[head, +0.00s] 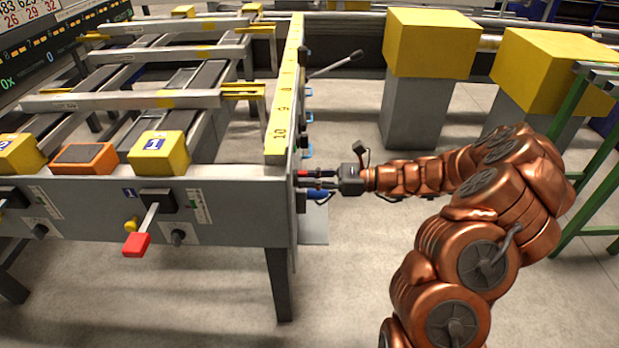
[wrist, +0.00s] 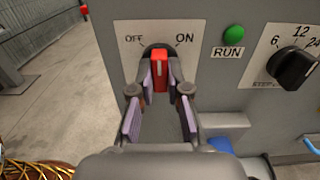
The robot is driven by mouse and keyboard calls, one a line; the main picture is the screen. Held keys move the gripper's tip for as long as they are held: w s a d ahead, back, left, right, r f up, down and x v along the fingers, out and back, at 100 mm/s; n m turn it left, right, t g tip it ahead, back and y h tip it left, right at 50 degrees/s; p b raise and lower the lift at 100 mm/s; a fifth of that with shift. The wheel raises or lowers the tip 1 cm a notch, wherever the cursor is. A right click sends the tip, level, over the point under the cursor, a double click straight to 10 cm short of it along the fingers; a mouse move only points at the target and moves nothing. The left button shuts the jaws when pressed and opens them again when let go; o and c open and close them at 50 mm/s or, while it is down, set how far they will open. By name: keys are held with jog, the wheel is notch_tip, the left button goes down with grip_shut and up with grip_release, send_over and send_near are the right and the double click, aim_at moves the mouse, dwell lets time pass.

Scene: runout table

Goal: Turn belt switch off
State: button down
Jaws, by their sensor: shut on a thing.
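The belt switch is a red knob (wrist: 159,72) on a grey panel, with OFF printed to its upper left and ON to its upper right. The knob looks roughly upright between the two labels; its exact setting is hard to tell. My gripper (wrist: 160,92) is shut on the red knob, one finger on each side, and hides its lower part. In the head view my gripper (head: 318,180) meets the end face of the table from the right, and a bit of red shows at its fingertips.
On the panel, a green RUN button (wrist: 234,34) and a black rotary dial (wrist: 292,68) sit right of the switch. A blue handle (wrist: 220,145) is below. In the head view, a red-tipped lever (head: 137,244) is on the front panel. Yellow boxes (head: 431,43) stand behind my arm.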

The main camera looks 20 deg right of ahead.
jog(key=shift+n+b, duration=1.8)
jog(key=shift+n, duration=2.4)
jog(key=c, duration=1.2)
grip_release()
jog(key=shift+o, duration=0.3)
jog(key=shift+d, duration=0.1)
jog(key=v, duration=1.2)
jog(key=shift+r, duration=0.1)
